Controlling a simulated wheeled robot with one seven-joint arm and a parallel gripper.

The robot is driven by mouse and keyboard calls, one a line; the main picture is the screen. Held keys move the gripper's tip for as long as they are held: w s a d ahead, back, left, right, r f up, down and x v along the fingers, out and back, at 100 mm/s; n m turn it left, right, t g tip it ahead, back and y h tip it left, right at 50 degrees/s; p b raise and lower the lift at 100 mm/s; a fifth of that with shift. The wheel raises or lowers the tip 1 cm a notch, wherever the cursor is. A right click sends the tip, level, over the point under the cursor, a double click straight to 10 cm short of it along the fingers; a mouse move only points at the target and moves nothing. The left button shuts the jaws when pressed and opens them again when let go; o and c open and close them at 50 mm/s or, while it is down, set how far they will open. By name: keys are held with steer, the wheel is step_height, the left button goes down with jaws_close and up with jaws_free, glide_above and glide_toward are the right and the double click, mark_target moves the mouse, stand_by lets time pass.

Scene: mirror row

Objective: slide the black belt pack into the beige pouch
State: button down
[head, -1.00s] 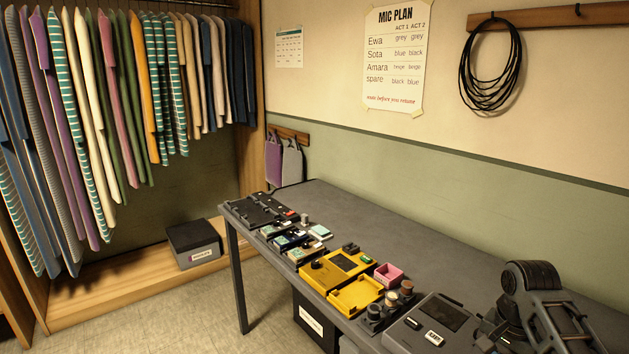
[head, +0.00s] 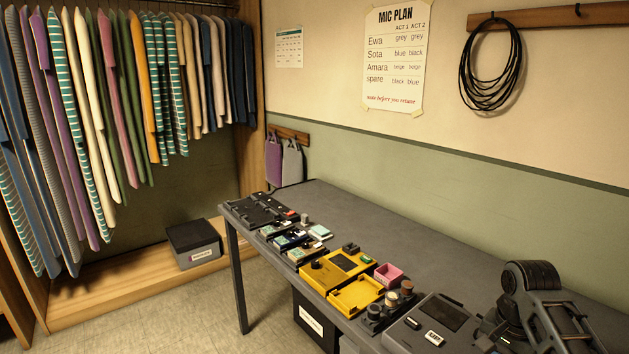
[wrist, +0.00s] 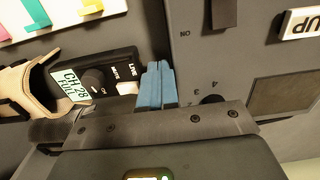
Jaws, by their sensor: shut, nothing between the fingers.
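In the wrist view a black belt pack (wrist: 122,72) with a knob and a pale "CH 28 FULL" label lies left of my fingers. The beige pouch (wrist: 14,84) is at the far left, its mouth facing the pack. The pack's labelled end is at that mouth; I cannot tell how far inside it is. My gripper (wrist: 156,84) has blue fingertips, shut together and empty, close to the pack's right end; contact is unclear. In the head view my arm stands at the right end of the table, and the pack and pouch cannot be made out.
A grey unit with a dark screen (wrist: 284,94) and a black switch lies right of my fingers. A white panel with coloured tabs (wrist: 45,22) is at top left. In the head view yellow trays (head: 356,296) and a pink box (head: 388,275) stand along the grey table (head: 390,235).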

steer(key=shift+s+f+b, duration=0.1)
steer(key=shift+f+b, duration=0.2)
steer(key=shift+f, duration=0.8)
